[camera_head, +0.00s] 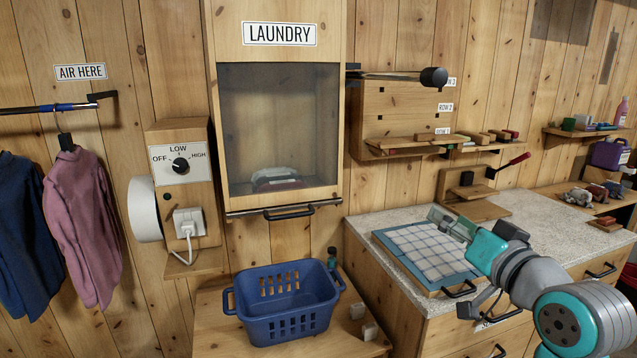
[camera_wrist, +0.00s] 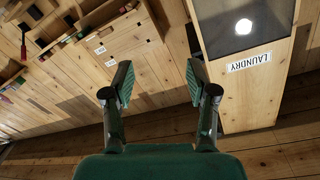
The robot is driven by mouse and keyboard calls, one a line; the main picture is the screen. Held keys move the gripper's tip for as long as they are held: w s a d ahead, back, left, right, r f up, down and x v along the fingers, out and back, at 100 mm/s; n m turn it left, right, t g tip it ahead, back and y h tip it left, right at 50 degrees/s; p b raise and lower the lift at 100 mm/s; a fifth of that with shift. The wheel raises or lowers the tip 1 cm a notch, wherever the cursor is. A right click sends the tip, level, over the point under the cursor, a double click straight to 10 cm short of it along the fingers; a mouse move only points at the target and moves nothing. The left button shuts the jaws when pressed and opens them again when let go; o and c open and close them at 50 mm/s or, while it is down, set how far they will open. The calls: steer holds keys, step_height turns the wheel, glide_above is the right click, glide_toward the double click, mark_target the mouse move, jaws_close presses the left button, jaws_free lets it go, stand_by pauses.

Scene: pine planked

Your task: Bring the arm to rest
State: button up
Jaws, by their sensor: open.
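My gripper (camera_head: 452,222) is above the counter at the right in the head view, over the far right part of the blue-edged checked cloth or board. In the wrist view my gripper (camera_wrist: 160,80) shows two fingers spread wide apart, with nothing between them. The wrist view is turned upside down and looks at the plank wall and the laundry cabinet. My arm comes in from the lower right of the head view.
The laundry cabinet (camera_head: 282,35) hangs on the wall, with a blue basket (camera_head: 288,305) below it. A blue-edged checked board (camera_head: 420,250) lies on the counter (camera_head: 365,222). A rack (camera_head: 400,105) and a red-handled lever (camera_head: 510,165) are behind my gripper. Garments (camera_head: 85,220) hang left.

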steer(key=s+f+m+h, duration=0.1)
steer(key=s+f, duration=0.1)
steer(key=f, duration=0.7)
steer(key=s+f+m+h, duration=0.1)
steer(key=s+f, duration=0.1)
steer(key=f, duration=0.7)
steer(key=s+a+f+g+h, duration=0.1)
steer(key=s+a+f+h, duration=0.1)
steer(key=s+f, duration=1.2)
steer(key=s+a+f+n, duration=0.1)
steer(key=s+f+n, duration=0.1)
steer(key=s, duration=1.3)
steer(key=s+a+f+n+g, duration=0.1)
steer(key=s+f, duration=0.3)
steer(key=s, duration=1.1)
steer(key=shift+f+n+g, duration=0.2)
steer(key=shift+n+g, duration=0.1)
steer(key=shift+n, duration=0.1)
